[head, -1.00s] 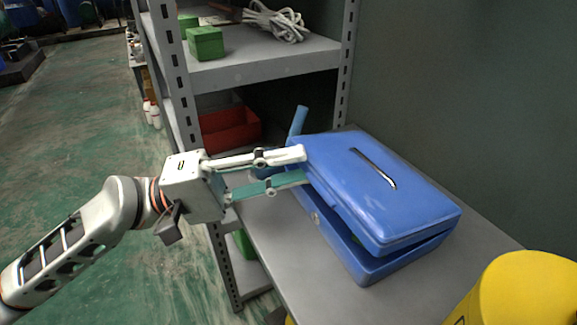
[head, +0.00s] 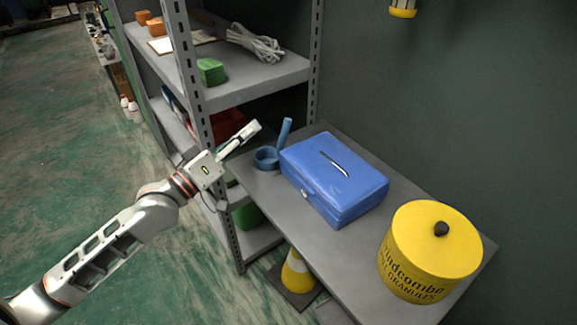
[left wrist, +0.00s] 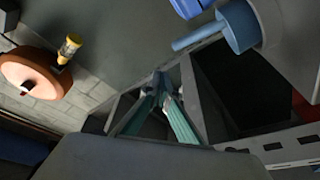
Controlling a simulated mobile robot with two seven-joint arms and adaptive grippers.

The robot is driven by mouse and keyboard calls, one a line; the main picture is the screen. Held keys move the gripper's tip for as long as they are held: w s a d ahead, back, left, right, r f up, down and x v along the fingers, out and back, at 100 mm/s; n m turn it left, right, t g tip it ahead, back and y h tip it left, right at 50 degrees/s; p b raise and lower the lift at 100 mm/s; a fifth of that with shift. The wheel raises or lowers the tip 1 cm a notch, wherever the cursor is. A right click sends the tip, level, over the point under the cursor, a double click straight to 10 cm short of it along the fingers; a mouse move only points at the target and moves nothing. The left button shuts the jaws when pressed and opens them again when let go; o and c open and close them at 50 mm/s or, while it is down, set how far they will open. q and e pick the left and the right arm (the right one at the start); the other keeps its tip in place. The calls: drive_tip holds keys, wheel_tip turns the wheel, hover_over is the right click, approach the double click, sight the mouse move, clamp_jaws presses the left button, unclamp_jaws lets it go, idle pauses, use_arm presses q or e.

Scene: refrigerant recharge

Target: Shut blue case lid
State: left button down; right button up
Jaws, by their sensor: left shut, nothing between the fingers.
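The blue case (head: 335,175) sits on the grey table, its lid down flush on the base with no gap that I can see. A metal handle lies on the lid and a latch shows on the front side. A corner of the case shows in the left wrist view (left wrist: 188,7). My left gripper (head: 254,127) is shut and empty, left of the case and apart from it, near the shelf post. Its fingertips meet in the left wrist view (left wrist: 160,78). My right gripper is not in view.
A blue ladle-like cup (head: 267,157) stands on the table (head: 375,290) between gripper and case. A yellow canister (head: 430,255) stands right of the case. The grey shelf rack (head: 262,85) holds a green box (head: 211,71) and white cable (head: 255,43). A cone (head: 297,275) stands below.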

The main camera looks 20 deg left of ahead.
use_arm(q)
drive_tip(key=s+d+r+m+h+p, duration=0.1)
drive_tip(key=s+d+r+m+p, duration=0.1)
drive_tip(key=s+r+m+p, duration=0.3)
drive_tip(key=s+d+f+m+g+h+p, duration=0.3)
drive_tip(key=s+d+f+m+p, duration=0.25)
drive_tip(key=s+f, duration=0.2)
drive_tip(key=x, duration=0.9)
wheel_tip(320, 180, down, 4)
drive_tip(key=shift+s+a+r, duration=0.1)
drive_tip(key=shift+r, duration=0.05)
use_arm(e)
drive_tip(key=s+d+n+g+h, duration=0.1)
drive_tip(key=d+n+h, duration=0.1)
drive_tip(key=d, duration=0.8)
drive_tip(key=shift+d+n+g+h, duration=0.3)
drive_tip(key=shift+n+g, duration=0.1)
